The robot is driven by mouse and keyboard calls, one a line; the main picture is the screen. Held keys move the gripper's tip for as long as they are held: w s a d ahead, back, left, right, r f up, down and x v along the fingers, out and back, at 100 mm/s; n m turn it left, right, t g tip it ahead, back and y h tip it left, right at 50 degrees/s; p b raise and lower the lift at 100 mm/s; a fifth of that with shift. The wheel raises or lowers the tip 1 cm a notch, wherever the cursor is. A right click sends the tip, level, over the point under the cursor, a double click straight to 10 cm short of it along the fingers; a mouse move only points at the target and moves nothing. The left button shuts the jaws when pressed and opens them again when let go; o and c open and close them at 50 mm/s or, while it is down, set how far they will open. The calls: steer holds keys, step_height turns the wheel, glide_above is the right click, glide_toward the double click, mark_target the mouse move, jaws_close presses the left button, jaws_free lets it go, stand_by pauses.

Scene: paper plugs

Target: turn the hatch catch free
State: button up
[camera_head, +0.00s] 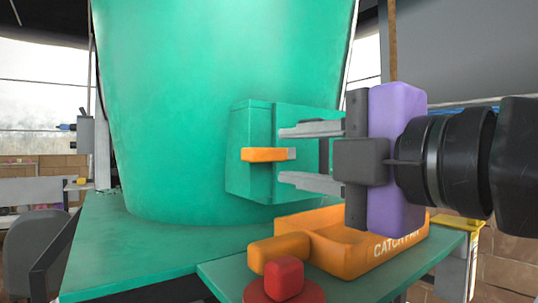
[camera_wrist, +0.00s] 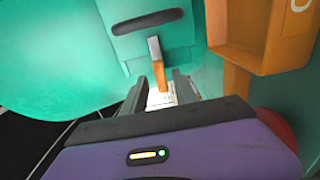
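A green box-shaped hatch housing (camera_head: 250,185) sits on the side of the large green vessel (camera_head: 200,90). Its catch (camera_head: 263,155) is an orange bar with a grey end, lying level across the front in the head view. In the wrist view the orange catch (camera_wrist: 159,75) points toward my gripper (camera_wrist: 160,84). My gripper (camera_head: 282,154) is open, with one finger above the catch and one below in the head view. Gaps show on both sides, so the fingers look clear of it. Exact depth between fingertips and catch is hard to tell.
An orange catch pan (camera_head: 350,258) stands on the green ledge (camera_head: 225,270) below my gripper; it is also at upper right in the wrist view (camera_wrist: 222,45). A red knob (camera_head: 284,277) is in front. A dark slot (camera_wrist: 147,20) is on the housing.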

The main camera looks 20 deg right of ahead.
mark_target(277, 154)
steer(key=shift+x, duration=1.6)
jaws_close()
